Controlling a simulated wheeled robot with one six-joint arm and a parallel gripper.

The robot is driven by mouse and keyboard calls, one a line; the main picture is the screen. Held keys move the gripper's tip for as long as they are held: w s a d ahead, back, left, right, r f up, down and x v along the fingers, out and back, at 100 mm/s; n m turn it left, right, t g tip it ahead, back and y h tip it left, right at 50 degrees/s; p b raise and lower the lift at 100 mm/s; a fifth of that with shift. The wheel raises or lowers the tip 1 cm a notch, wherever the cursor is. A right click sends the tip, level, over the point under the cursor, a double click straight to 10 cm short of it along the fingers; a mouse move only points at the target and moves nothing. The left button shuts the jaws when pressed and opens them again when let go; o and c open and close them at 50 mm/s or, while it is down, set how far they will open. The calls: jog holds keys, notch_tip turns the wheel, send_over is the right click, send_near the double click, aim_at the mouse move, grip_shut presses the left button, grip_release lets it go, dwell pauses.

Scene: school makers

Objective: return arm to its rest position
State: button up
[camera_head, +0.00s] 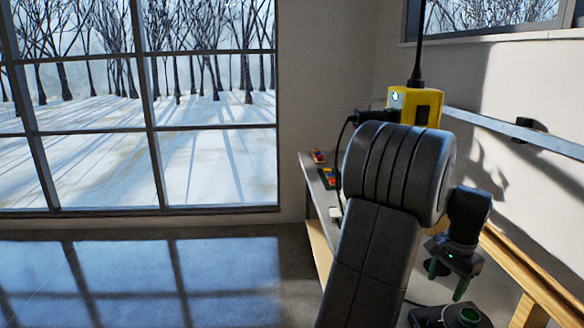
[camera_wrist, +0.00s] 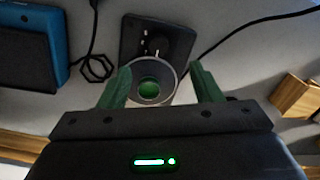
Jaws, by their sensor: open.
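My gripper (camera_head: 447,276) is at the right in the head view, low over the workbench and pointing down, with my arm bent in front of it. In the wrist view my gripper (camera_wrist: 160,85) shows two green fingers spread apart with nothing held between them. Below and beyond the fingertips is a dark device with a round metal ring and a green centre (camera_wrist: 150,88). The same device (camera_head: 468,316) shows at the bottom edge of the head view, partly cut off.
A workbench (camera_head: 322,207) runs along the right wall with small coloured items at its far end. A yellow box (camera_head: 424,105) hangs on a black cable behind my arm. A blue object (camera_wrist: 28,45) and cables lie on the bench. The floor (camera_head: 150,285) at left is clear.

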aim_at(437, 322)
jog(key=f, duration=0.4)
jog(key=d+f, duration=0.1)
jog(key=f, duration=0.4)
jog(key=w+f, duration=0.1)
jog(key=f, duration=0.4)
jog(key=shift+d+p, duration=0.3)
jog(key=shift+d, duration=0.05)
jog(key=shift+w+f, duration=0.1)
jog(key=shift+f, duration=0.25)
jog(key=shift+r+n+b, duration=0.1)
jog(key=shift+n+b, duration=0.3)
jog(key=shift+n, duration=0.6)
jog(key=n+b, duration=0.1)
jog(key=n, duration=0.4)
jog(key=shift+r+n, duration=0.1)
jog(key=shift+n, duration=0.2)
